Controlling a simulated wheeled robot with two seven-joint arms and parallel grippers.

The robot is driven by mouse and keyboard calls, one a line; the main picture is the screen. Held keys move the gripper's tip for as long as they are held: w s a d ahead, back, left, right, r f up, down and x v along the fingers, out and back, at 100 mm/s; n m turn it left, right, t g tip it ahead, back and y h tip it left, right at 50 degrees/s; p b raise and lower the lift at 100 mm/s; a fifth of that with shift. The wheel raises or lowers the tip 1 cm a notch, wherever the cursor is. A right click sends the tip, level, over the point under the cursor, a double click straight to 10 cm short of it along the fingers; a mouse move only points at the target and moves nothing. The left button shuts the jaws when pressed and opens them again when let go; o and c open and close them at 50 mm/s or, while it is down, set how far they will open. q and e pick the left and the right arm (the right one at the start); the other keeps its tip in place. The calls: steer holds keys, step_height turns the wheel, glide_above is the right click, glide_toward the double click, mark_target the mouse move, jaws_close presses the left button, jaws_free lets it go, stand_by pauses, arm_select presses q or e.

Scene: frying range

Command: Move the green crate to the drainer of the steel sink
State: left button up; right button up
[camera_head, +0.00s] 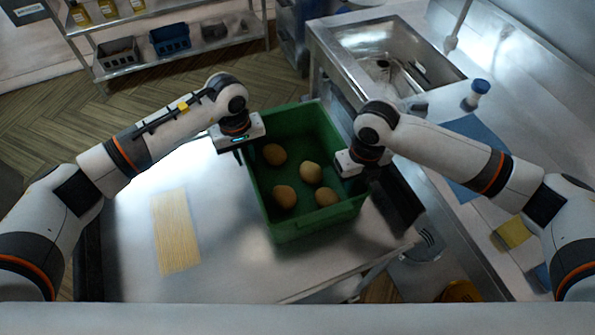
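The green crate (316,222) stands on a steel table (228,268) in the middle of the camera_head view, with several round brown potatoes in it. My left gripper (241,152) is at the crate's left wall; its fingers are mostly hidden. My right gripper (352,172) is at the crate's right wall, with its fingers hard to make out. I cannot tell whether either is closed on the rim. The steel sink (385,50) is at the upper right, with objects in its basin. Its drainer is partly hidden by my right arm.
A bundle of pale sticks (175,231) lies on the table left of the crate. A bottle with a blue cap (476,93), a blue board (478,150) and a yellow sponge (513,232) are on the right counter. A shelf (160,57) with bins stands at the back left.

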arm_select(q)
jaws_close()
arm_select(e)
jaws_close()
arm_select(q)
steer(key=shift+r, duration=0.1)
arm_select(e)
steer(key=shift+r, duration=0.1)
